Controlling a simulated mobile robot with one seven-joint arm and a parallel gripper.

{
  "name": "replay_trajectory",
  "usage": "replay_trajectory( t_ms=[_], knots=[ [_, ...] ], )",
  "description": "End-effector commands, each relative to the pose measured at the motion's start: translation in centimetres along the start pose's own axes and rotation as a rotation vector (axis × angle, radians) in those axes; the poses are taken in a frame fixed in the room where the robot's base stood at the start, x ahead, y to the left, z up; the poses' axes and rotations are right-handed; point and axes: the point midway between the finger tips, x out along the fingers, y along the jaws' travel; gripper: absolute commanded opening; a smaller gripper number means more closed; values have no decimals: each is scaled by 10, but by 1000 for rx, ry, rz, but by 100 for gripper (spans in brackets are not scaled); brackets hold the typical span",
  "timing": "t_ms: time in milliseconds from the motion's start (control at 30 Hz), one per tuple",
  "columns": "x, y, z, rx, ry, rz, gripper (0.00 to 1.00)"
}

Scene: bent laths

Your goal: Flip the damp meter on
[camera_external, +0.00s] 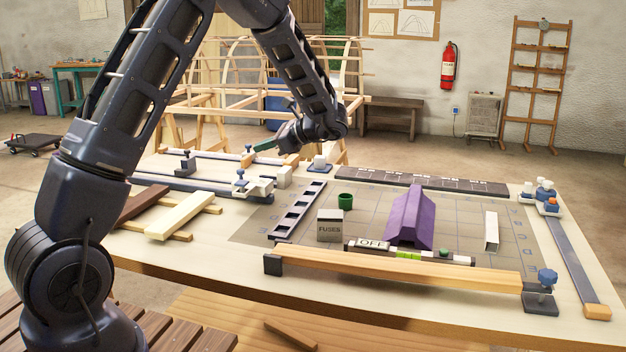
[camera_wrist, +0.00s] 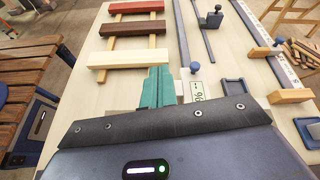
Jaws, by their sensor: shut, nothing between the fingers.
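My gripper (camera_external: 265,145) has teal fingers, which show closed together at the lower middle of the wrist view (camera_wrist: 157,88). It is held above the far left part of the bench, with nothing seen in it. A small white block with a "%" mark (camera_wrist: 198,92) is just right of the fingers in the wrist view, partly hidden by my gripper body. A dark bar with an "OFF" plate (camera_external: 372,244), green segments and a green knob (camera_external: 444,252) lies at the bench's front, far from my gripper. I cannot tell which of these is the damp meter.
A purple ridged block (camera_external: 408,217), a grey FUSES box (camera_external: 330,226) and a green cup (camera_external: 345,201) stand on the grid mat. A wooden bar (camera_external: 400,273) runs along the front. Pale and brown laths (camera_external: 180,215) lie at left. Clamps and rails surround the mat.

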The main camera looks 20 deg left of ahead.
Motion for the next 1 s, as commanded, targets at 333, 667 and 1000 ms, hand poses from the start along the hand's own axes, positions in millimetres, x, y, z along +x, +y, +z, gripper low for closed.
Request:
replay_trajectory(
  t_ms=[333, 667, 1000],
  knots=[
    [-11, -26, -76, 157, -151, -110, 0],
    [-17, -35, -114, 230, -229, -167, 0],
    [-18, -36, -117, 235, -234, -171, 0]
  ],
)
